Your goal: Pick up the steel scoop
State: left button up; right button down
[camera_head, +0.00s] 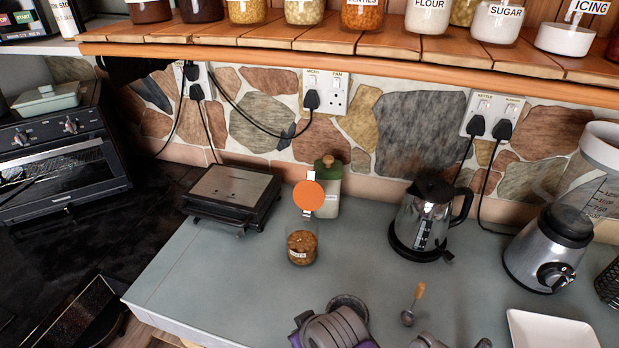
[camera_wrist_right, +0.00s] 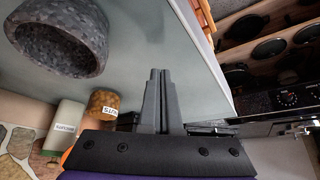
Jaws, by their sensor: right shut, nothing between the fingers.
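A small scoop (camera_head: 407,318) with a steel bowl and a wooden handle is at the lower right of the head view, on the grey worktop (camera_head: 265,310). Its handle points up and slightly right. I do not see it in the right wrist view. My right gripper (camera_wrist_right: 155,75) is shut and empty in the right wrist view, its fingertips together. Parts of my own arm show at the bottom edge of the head view, left of the scoop; no fingertips can be made out there. My left gripper is not in view.
A speckled stone bowl (camera_wrist_right: 60,35) is left of my right fingers in the wrist view. A jar (camera_head: 302,246), a green-lidded canister (camera_head: 328,190), a grill (camera_head: 232,195), a kettle (camera_head: 427,220), a blender (camera_head: 550,245) and a white tray (camera_head: 550,330) stand around. The worktop's middle is fairly clear.

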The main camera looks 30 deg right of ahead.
aim_at(408, 319)
jog(key=z, duration=2.25)
